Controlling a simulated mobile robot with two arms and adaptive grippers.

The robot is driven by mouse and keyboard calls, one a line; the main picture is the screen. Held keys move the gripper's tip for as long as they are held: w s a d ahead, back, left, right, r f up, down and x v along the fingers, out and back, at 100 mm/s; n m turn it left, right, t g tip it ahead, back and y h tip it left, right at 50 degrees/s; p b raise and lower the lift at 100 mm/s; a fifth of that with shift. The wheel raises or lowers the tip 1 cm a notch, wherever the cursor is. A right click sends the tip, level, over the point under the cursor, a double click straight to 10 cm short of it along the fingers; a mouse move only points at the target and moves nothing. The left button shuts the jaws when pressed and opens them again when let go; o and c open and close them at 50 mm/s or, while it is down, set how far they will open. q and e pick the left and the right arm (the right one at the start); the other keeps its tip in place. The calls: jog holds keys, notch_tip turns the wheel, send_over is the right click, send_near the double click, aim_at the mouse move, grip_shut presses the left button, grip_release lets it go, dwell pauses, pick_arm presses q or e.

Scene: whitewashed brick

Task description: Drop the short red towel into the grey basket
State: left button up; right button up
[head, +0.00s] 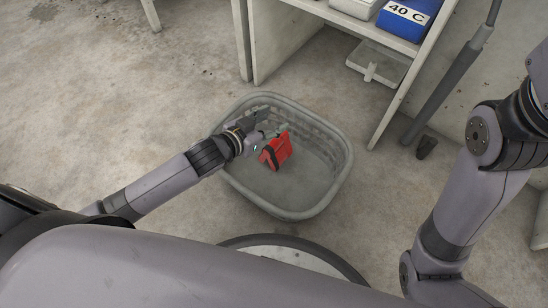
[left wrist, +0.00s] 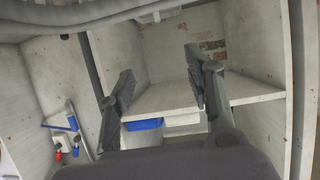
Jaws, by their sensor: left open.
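The red towel (head: 276,151), folded with a dark mark on it, shows inside the outline of the grey basket (head: 335,185) in the head view. The basket stands on the floor in front of me. My left gripper (head: 268,123) is over the basket, just above and beside the towel. Its fingers are apart in the left wrist view (left wrist: 160,88), with nothing between them. The towel does not show in that view. I cannot tell whether the towel touches the basket floor. My right arm shows at the right, but its gripper is out of view.
A white shelf unit (head: 262,45) stands right behind the basket, with a blue box (head: 404,18) marked "40 C" on it. A grey pole (head: 452,82) leans at the right. The concrete floor left of the basket is clear.

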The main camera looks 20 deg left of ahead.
pick_arm(q)
jog(key=v, duration=1.2)
dwell(0.4)
